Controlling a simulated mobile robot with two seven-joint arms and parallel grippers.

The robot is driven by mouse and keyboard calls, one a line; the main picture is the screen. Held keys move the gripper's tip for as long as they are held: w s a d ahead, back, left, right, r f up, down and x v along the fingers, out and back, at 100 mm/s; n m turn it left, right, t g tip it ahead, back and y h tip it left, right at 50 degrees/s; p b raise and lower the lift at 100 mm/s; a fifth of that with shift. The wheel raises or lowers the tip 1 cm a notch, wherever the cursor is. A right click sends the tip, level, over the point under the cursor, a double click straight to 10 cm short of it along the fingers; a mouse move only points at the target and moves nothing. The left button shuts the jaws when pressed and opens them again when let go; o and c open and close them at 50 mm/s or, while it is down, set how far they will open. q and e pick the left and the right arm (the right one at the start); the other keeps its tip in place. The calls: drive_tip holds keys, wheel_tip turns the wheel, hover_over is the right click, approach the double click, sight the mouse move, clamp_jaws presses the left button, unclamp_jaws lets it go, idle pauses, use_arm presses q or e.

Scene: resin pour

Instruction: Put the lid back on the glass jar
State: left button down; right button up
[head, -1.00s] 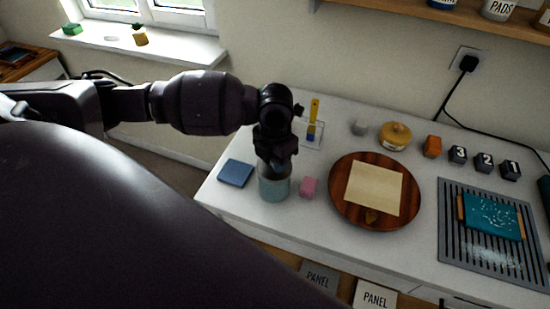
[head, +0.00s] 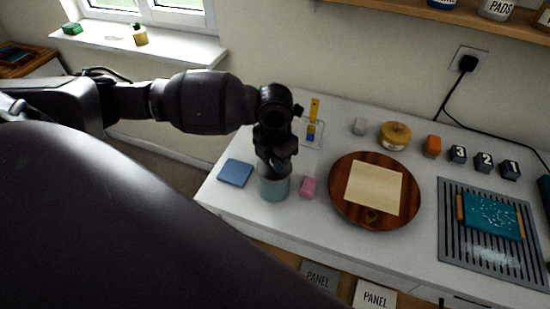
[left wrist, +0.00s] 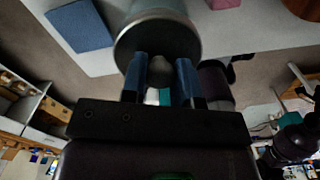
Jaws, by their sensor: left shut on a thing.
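The glass jar (head: 273,188), with blue-green contents, stands upright near the left end of the white counter. My left gripper (head: 278,166) is directly above its mouth, pointing down. In the left wrist view my left gripper (left wrist: 160,78) has its two blue fingers shut on a rounded grey knob (left wrist: 160,70), which looks like the lid's. The round grey lid (left wrist: 140,40) lies across the jar's top in that view. I cannot tell whether it is fully seated or slightly above the rim. My right gripper is not in view.
A blue square pad (head: 236,172) lies left of the jar and a pink block (head: 309,187) close on its right. A round wooden board (head: 343,205) with a cream sheet is further right. A small clear tray (head: 316,142) with a yellow-and-blue item stands behind.

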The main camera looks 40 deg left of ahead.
use_arm(q)
drive_tip(key=shift+f, duration=0.15)
drive_tip(key=shift+c, duration=1.6)
unclamp_jaws()
drive_tip(key=shift+r, duration=3.6)
clamp_jaws()
